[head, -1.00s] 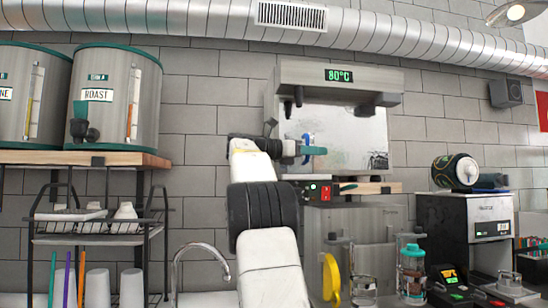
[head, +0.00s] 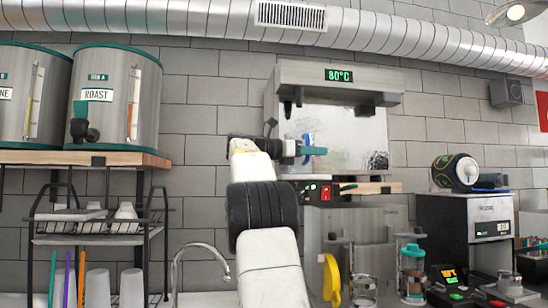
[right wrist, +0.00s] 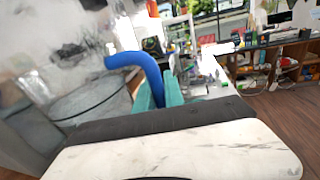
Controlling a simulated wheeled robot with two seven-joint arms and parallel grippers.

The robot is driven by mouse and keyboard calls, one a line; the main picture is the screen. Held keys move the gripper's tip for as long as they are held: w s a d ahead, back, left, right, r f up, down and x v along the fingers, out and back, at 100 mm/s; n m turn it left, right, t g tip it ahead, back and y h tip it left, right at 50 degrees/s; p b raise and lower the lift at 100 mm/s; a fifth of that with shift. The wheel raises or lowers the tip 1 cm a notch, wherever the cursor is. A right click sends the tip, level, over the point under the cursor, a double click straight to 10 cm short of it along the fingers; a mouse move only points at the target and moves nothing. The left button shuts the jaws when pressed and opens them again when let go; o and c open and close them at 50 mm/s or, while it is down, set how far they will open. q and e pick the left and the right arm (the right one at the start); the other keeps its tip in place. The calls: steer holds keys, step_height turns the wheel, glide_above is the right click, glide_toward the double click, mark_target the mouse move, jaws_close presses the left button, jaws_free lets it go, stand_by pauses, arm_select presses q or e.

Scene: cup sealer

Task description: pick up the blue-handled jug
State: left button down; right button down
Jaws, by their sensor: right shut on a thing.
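The jug's blue handle (head: 308,138) shows in the head view in front of the steel dispenser marked 80°C. In the right wrist view the curved blue handle (right wrist: 142,66) runs down between my teal fingers, and the jug's clear body (right wrist: 92,103) is at the left. In the head view the clear body is hard to tell from the shiny panel behind it. My right gripper (head: 312,151) is shut on the handle; it also shows in the right wrist view (right wrist: 160,93). My left gripper is not in view.
The dispenser (head: 340,76) overhangs the jug. A wooden ledge (head: 375,188) lies just below. A yellow part (head: 331,278) and a teal-lidded clear container (head: 412,272) stand lower right. A black-and-silver machine (head: 465,230) is farther right. A rack with cups (head: 98,240) stands left.

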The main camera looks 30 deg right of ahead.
steer(key=shift+r, duration=0.25)
stand_by(0.5)
steer(key=s+a+r, duration=0.1)
steer(key=s+r, duration=0.1)
steer(key=s, duration=0.6)
steer(key=s+a+r, duration=0.1)
steer(key=s+r, duration=0.1)
steer(key=s, duration=0.5)
steer(key=shift+s+a+r, duration=0.3)
steer(key=shift+s+a, duration=0.1)
